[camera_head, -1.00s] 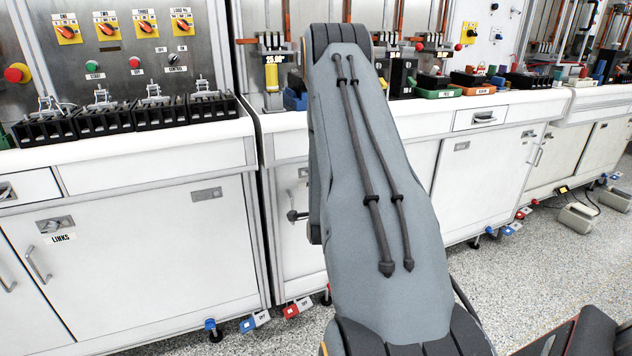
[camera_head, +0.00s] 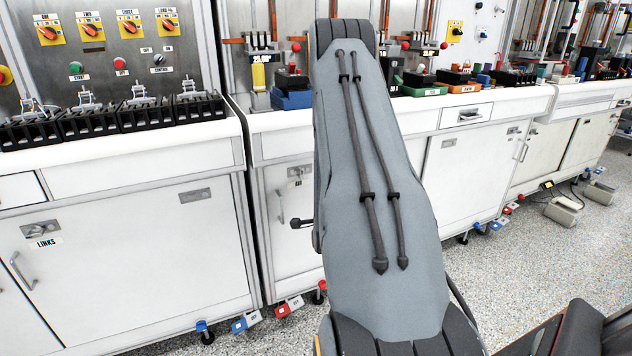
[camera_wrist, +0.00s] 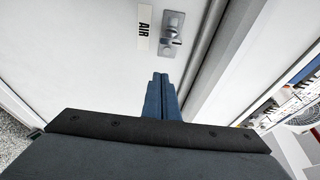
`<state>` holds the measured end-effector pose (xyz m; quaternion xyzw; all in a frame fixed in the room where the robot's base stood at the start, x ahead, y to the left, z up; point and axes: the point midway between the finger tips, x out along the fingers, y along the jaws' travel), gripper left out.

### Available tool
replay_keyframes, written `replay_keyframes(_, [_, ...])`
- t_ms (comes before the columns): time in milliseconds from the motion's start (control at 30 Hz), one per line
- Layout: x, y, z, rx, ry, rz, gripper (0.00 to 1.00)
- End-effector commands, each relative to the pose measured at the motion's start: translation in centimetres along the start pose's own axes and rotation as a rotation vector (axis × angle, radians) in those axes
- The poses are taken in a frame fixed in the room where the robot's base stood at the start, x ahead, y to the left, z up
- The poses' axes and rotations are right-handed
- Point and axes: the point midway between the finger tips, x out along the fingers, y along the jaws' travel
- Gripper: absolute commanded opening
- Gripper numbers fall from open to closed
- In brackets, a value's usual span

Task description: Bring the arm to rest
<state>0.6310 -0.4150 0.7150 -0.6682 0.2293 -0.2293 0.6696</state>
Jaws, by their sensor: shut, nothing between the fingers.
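My arm's grey link stands folded up in the middle of the head view and hides part of the bench behind it. My gripper (camera_wrist: 161,94) shows in the wrist view as two blue fingers pressed together with nothing between them. It points toward a white cabinet door (camera_wrist: 80,55) with a metal latch (camera_wrist: 172,28) and an AIR label (camera_wrist: 143,27). The fingertips appear just short of the latch in the picture; the gap to the door cannot be told. In the head view the fingers are hidden behind the arm or too small to make out.
White cabinets (camera_head: 130,265) with a worktop run along the back. Black breaker blocks (camera_head: 115,118) stand on the left worktop, below a panel of orange knobs. Castors with red and blue pedals (camera_head: 289,306) stick out at floor level. Speckled floor (camera_head: 540,265) is open at right.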

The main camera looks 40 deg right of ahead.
Motion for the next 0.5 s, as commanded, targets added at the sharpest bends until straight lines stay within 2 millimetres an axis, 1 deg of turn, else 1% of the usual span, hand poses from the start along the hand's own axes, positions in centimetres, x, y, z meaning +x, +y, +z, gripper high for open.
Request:
replay_keyframes(33, [-1.0, 0.0, -0.1, 0.0, 0.001, 0.003, 0.0])
replay_keyframes(100, [-2.2, 0.0, -0.1, 0.0, 0.001, 0.002, 0.0])
replay_keyframes(200, [-3.5, 0.0, 0.0, 0.0, 0.0, 0.001, 0.0])
replay_keyframes(300, [-4.3, 0.0, 0.1, 0.0, 0.0, 0.0, 0.0])
replay_keyframes(500, [-4.8, -0.1, 0.1, 0.0, -0.001, -0.001, 0.0])
